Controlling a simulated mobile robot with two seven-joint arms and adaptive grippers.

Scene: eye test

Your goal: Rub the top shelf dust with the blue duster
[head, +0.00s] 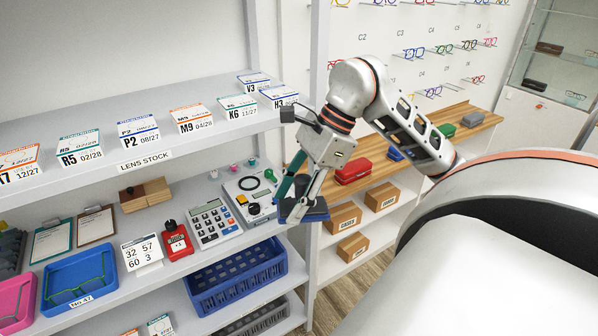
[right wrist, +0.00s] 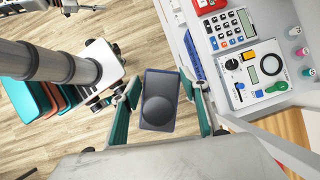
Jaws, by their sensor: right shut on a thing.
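The blue duster (head: 308,213) is a dark blue block. In the right wrist view the duster (right wrist: 158,85) shows a rounded dark knob between two teal fingers. My right gripper (head: 302,199) is shut on it and points down in front of the shelf unit's right end. The duster is held in the air, apart from the top shelf and below its level. The top shelf (head: 180,93) is pale grey and carries a row of lens packets along its front edge. I cannot make out dust on it. My left gripper is not in view.
Lens packets (head: 137,131) line the top shelf's front; its back part looks bare. An upright post (head: 319,45) stands at its right end. Below are a calculator (head: 213,222), a lens meter (head: 250,196) and a blue crate (head: 237,279). A wooden ledge (head: 465,131) holds glasses cases.

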